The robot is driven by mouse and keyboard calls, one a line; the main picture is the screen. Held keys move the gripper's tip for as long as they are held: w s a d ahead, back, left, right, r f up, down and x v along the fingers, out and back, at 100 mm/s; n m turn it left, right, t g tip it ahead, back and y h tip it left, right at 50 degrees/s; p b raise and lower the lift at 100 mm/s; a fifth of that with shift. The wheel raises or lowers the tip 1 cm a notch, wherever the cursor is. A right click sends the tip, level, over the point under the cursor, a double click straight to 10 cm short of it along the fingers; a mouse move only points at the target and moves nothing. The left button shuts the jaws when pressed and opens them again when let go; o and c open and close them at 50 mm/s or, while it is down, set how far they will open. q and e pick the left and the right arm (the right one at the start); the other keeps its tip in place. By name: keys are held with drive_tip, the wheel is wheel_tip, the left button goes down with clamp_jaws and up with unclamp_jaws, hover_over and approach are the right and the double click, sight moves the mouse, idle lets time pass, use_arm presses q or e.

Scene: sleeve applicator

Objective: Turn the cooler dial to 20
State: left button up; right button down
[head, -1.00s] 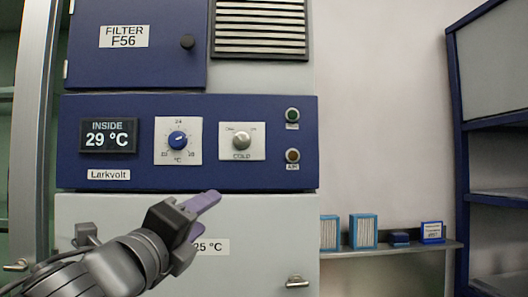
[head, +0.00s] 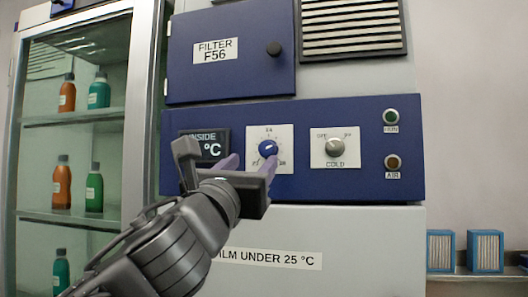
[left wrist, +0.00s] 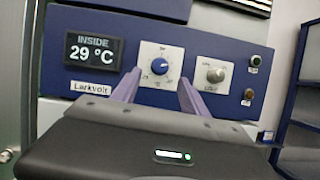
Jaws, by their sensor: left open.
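The blue cooler dial (head: 268,148) sits on a white square plate on the blue control panel (head: 310,110). It also shows in the left wrist view (left wrist: 160,68). Its white mark seems to point to the upper right; the scale numbers are too small to read surely. The display (left wrist: 93,51) reads INSIDE 29 °C; in the head view my gripper partly covers it. My left gripper (head: 252,165) is open and empty, in front of the panel just below the dial. In the left wrist view its two purple fingers (left wrist: 158,82) point toward the dial plate, apart from the dial. My right gripper is not in view.
A grey COLD knob (head: 334,147) is right of the dial, with a green button (head: 391,116) and a brown button (head: 392,162) further right. A glass-fronted cabinet (head: 130,150) with bottles stands at left. Blue-framed filters (head: 485,250) stand on a shelf at lower right.

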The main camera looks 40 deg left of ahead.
sight(266, 149)
use_arm(q)
drive_tip(key=p+x, duration=0.2)
drive_tip(key=x, duration=0.5)
drive_tip(key=shift+w+r, duration=0.1)
drive_tip(key=shift+w, duration=0.3)
clamp_jaws()
